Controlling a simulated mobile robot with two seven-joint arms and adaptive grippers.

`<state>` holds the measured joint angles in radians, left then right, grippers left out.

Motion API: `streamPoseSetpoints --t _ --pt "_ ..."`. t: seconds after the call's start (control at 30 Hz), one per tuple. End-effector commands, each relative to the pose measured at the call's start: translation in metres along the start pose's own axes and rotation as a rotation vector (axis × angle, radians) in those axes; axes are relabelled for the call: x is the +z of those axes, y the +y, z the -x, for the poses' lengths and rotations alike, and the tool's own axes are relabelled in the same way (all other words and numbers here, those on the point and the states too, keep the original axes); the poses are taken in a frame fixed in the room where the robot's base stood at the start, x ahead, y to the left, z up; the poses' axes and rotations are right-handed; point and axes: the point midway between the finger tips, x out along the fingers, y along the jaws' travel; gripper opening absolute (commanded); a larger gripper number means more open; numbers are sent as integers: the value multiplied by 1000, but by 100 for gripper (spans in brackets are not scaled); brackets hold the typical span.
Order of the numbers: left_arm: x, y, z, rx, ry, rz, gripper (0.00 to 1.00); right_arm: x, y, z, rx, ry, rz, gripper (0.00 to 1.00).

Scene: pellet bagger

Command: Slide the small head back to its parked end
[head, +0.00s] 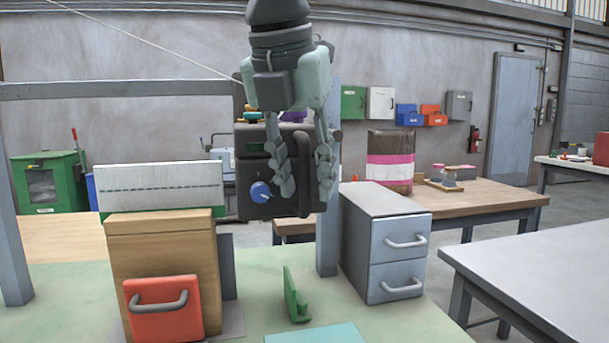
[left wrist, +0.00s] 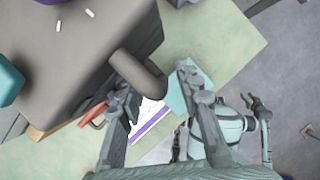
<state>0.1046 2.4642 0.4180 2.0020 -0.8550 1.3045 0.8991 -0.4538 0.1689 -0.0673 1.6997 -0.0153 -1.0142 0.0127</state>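The small head (head: 246,178) is a dark grey box with a blue knob, standing in the middle of the head view. In the left wrist view it fills the upper left (left wrist: 70,60), and a thick dark rounded handle (left wrist: 138,76) sticks out from it. My left gripper (head: 303,190) is in front of the head's right side, fingers pointing down. In the left wrist view its open fingers (left wrist: 158,98) stand on either side of the handle's end; contact cannot be told. My right gripper (left wrist: 258,105) shows small at the right of that view, fingers apart.
A white panel (head: 150,180) sits above a brown box with a red drawer (head: 165,308) at left. A blue-grey post (head: 328,240) stands beside the head, with a grey two-drawer cabinet (head: 385,205) to its right. A green bracket (head: 293,295) is on the bench.

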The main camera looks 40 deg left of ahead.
Motion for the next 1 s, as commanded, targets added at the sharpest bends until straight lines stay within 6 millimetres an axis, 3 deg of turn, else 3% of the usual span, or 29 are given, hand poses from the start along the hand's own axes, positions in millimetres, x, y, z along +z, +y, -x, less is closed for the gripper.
streamPoseSetpoints --t 0.13,0.4,0.83,1.0 --pt "0 0 0 0 0 0 34 0 0 0 0 -1 0 34" --pt "0 0 0 0 0 1 1 0 0 0 0 -1 0 34" --pt "0 1 1 -1 -1 1 0 0 0 0 0 -1 0 34" --pt "-2 14 1 -3 -3 3 0 -1 -1 0 -3 -1 -2 34"
